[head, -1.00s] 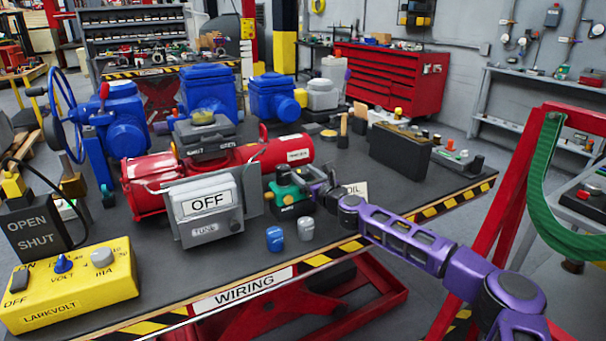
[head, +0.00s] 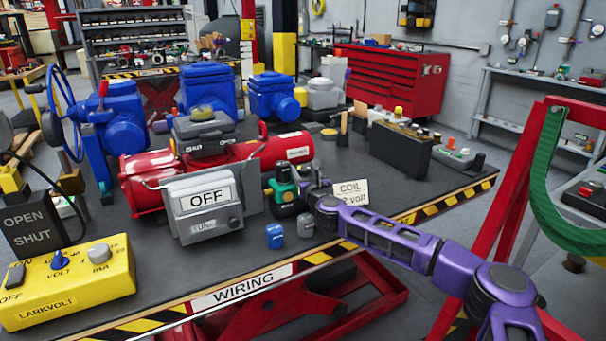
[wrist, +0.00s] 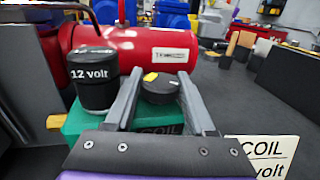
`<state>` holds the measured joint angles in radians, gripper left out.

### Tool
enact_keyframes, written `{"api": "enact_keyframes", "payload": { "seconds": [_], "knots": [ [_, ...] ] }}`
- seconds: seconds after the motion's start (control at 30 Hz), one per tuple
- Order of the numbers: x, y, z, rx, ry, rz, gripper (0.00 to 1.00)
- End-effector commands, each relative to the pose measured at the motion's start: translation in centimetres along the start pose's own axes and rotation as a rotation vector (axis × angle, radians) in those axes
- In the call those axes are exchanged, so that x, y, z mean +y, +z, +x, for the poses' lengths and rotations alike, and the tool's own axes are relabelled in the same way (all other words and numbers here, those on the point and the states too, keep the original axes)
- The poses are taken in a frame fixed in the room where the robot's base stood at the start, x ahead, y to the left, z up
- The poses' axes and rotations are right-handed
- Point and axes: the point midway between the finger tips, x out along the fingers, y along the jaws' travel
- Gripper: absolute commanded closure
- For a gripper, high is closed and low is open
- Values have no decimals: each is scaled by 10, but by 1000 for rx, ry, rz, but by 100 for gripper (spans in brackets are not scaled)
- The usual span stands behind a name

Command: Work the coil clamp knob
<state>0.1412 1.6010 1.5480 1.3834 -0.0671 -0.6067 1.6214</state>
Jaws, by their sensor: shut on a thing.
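The coil clamp knob (wrist: 160,88) is a round black knob with a yellow mark on top, on a green base (wrist: 165,115). In the wrist view my gripper (wrist: 159,84) has one finger on each side of it and is shut on it. A black coil marked "12 volt" (wrist: 93,82) stands upright on the same base, left of the knob. In the head view the green base (head: 287,195) sits on the bench, and my gripper (head: 313,184) reaches it from the right. The knob is hard to make out there.
A card reading "COIL" and "volt" (head: 350,190) stands right of my gripper. A blue cap (head: 274,236) and a grey cap (head: 305,227) stand in front. A red cylinder (wrist: 130,45) lies close behind the knob. A grey box showing "OFF" (head: 207,225) is left.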

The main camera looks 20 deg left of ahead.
Motion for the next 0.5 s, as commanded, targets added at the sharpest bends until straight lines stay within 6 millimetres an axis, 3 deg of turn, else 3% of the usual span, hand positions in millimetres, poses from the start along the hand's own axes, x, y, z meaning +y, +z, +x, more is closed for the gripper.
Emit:
{"api": "enact_keyframes", "payload": {
  "seconds": [0.37,0.4,0.5],
  "knots": [
    [0,1,0,0,-20,-1,100],
    [0,1,0,0,-19,-1,41],
    [0,1,0,0,-19,-1,32]
  ]
}}
